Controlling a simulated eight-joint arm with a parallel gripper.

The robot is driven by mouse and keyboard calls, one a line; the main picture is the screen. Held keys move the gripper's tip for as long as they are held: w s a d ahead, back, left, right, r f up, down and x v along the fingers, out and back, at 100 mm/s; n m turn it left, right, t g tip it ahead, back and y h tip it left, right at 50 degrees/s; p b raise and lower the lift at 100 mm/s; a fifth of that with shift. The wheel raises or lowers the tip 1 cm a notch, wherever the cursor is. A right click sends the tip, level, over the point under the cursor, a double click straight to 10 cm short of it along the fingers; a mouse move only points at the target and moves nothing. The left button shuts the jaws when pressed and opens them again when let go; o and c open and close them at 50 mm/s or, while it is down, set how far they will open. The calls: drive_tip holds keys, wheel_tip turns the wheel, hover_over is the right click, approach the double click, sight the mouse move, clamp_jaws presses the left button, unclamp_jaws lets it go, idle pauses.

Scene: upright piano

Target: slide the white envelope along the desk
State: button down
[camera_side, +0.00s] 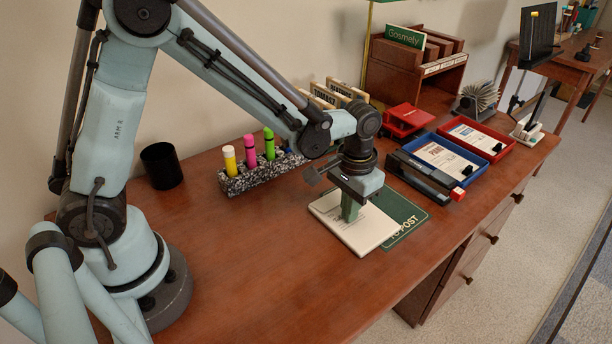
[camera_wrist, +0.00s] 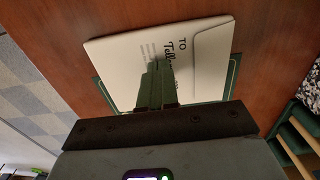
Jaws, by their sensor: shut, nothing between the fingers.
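The white envelope (camera_side: 352,226) lies flat on the brown wooden desk (camera_side: 270,250), partly over a green mat (camera_side: 404,218) lettered "TO POST". In the wrist view the envelope (camera_wrist: 210,62) shows dark writing and a flap line. My gripper (camera_side: 350,212) is shut, with its green fingers pointing down onto the envelope. The fingers (camera_wrist: 157,84) hide part of the writing in the wrist view. They seem to touch the envelope's top face, but I cannot tell for sure. The envelope covers much of the mat.
A speckled holder (camera_side: 262,174) with several markers and a black cup (camera_side: 161,165) stand behind. A black stapler-like tool (camera_side: 424,174), a blue tray (camera_side: 437,160) and a red tray (camera_side: 476,138) lie to the right. The desk to the left is clear.

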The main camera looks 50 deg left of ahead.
sight(368, 206)
drive_tip(key=shift+w, duration=0.25)
drive_tip(key=shift+w, duration=0.2)
drive_tip(key=shift+w+f, duration=0.15)
drive_tip(key=shift+w, duration=0.5)
drive_tip(key=shift+w, duration=0.15)
drive_tip(key=shift+w, duration=0.65)
drive_tip(key=shift+w, duration=0.15)
drive_tip(key=shift+w+a+f, duration=0.1)
drive_tip(key=shift+w, duration=0.65)
